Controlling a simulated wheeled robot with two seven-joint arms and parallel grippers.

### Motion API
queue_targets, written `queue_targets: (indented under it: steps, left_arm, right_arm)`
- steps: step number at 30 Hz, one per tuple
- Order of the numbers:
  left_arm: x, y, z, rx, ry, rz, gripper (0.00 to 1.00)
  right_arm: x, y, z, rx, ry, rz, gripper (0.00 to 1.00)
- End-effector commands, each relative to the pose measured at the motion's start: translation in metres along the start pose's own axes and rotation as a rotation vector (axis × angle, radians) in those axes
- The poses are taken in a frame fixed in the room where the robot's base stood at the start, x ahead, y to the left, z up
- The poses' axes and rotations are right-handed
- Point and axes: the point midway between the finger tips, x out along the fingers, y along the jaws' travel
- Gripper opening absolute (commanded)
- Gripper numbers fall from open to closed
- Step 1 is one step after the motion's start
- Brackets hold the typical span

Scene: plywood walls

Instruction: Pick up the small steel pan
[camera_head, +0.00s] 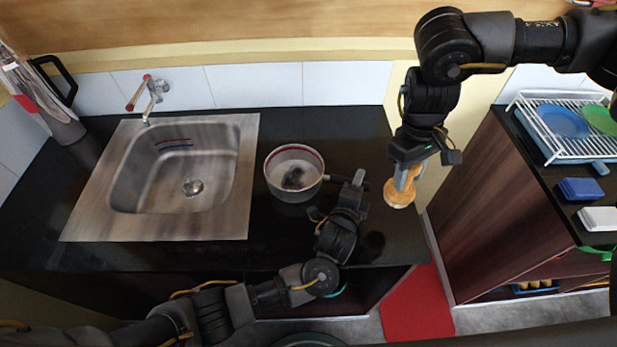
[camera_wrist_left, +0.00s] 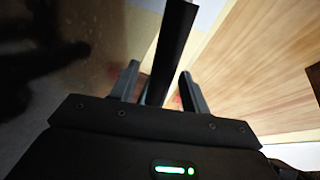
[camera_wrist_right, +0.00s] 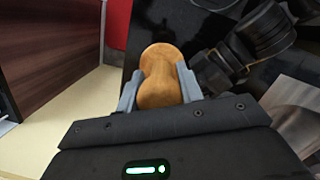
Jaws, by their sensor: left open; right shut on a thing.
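The small steel pan (camera_head: 292,193) stands upright on the black counter, right of the sink, with a dark patch inside it. Its handle points right, toward my left gripper (camera_head: 355,181). In the left wrist view a dark bar, which looks like the pan's handle (camera_wrist_left: 172,45), runs between the open fingers of my left gripper (camera_wrist_left: 160,88). I cannot tell whether they touch it. My right gripper (camera_head: 405,176) is shut on a light wooden piece with a rounded end (camera_head: 399,195). It also shows in the right wrist view (camera_wrist_right: 158,78).
A steel sink (camera_head: 240,180) with a tap (camera_head: 153,95) fills the counter's left part. At the right, a cabinet (camera_head: 500,210) carries a white dish rack (camera_head: 560,148) with plates. A red mat (camera_head: 418,308) lies on the floor between. The tiled wall closes the back.

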Motion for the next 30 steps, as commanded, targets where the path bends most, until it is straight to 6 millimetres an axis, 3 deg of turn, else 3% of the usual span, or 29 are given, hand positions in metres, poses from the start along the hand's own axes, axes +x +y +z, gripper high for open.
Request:
queue_targets:
  steps: [8, 19, 30]
  left_arm:
    - [0.0045, 0.0003, 0.0004, 0.000, 0.000, 0.000, 0.46]
    - [0.0042, 0.0004, 0.0004, 0.000, 0.000, 0.001, 0.00]
    - [0.0042, -0.0017, -0.0001, 0.000, 0.001, -0.002, 0.00]
  right_arm:
    - [-0.0001, 0.0000, 0.0000, 0.000, 0.000, 0.000, 0.14]
    - [-0.0001, 0.0000, 0.0000, 0.000, 0.000, 0.000, 0.14]
    - [-0.0002, 0.0000, 0.0000, 0.000, 0.000, 0.000, 0.14]
